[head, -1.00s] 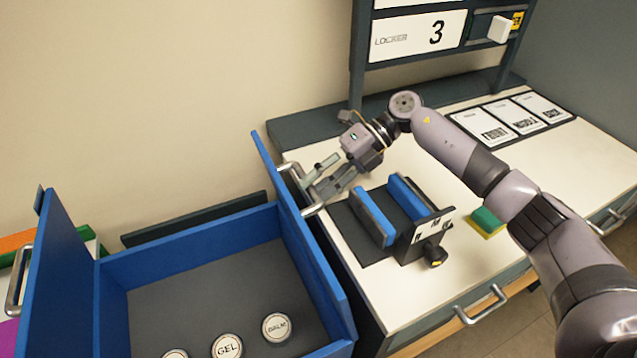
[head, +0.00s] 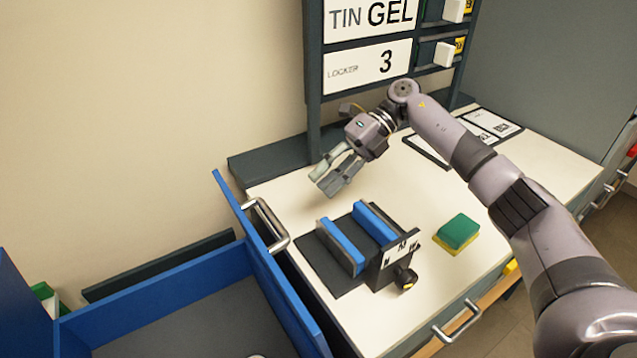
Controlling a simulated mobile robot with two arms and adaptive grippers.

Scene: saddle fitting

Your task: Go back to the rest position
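My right gripper (head: 329,184) is in the middle of the head view, above the white worktop (head: 420,225). Its two fingers look a little apart, with nothing seen between them. It is behind the blue-jawed vise (head: 342,248) and to the right of the metal handle (head: 268,226) on the blue box (head: 270,265), apart from both. My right arm reaches in from the lower right. My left gripper does not show.
A green and yellow sponge (head: 458,232) lies right of the vise. A locker rack with a "LOCKER 3" sign (head: 368,70) stands at the back. Printed cards (head: 490,125) lie at the back right. A drawer handle (head: 457,322) sticks out in front.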

